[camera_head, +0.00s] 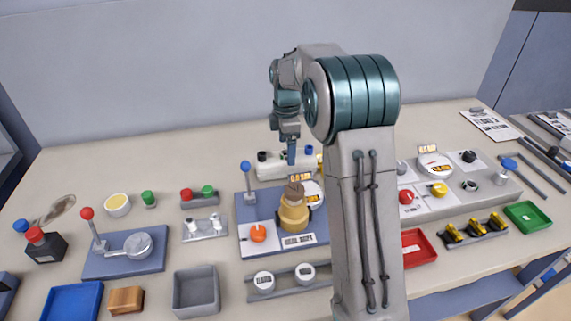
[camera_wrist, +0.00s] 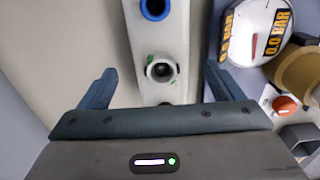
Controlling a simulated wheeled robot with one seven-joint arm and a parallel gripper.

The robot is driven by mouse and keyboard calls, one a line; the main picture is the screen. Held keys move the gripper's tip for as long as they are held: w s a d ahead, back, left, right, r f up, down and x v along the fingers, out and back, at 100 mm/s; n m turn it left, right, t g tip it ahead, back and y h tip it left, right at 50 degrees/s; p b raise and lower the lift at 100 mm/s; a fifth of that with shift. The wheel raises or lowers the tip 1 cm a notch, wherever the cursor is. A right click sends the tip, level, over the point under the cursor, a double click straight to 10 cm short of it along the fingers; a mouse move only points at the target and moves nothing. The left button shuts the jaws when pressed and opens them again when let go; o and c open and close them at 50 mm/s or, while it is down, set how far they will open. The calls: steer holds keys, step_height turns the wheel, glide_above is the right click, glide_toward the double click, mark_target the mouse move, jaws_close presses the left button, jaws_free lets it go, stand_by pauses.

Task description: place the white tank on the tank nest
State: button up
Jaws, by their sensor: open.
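A long white block (camera_head: 270,170) with round ports on top lies at the back of the bench, and I take it for the white tank. In the wrist view the white block (camera_wrist: 145,35) runs up the picture, with a blue ring (camera_wrist: 155,8) and a dark-rimmed port (camera_wrist: 161,69) with green marks. My gripper (camera_head: 291,158) points down over it, partly hiding it. In the wrist view my gripper (camera_wrist: 161,72) is open and empty, one finger on each side of the block. I cannot make out which thing is the tank nest.
A blue-grey plate with a brass-coloured fixture (camera_head: 293,215), a dial (camera_wrist: 258,30) and an orange knob (camera_head: 258,233) stands in front of the block. A grey bin (camera_head: 196,291) and blue tray (camera_head: 72,302) are front left. The bench behind the left fixtures is clear.

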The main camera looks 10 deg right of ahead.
step_height(320, 180, down, 5)
steer(key=shift+a+f, duration=0.1)
steer(key=shift+a, duration=0.05)
steer(key=c, duration=1.2)
steer(key=shift+c, duration=0.8)
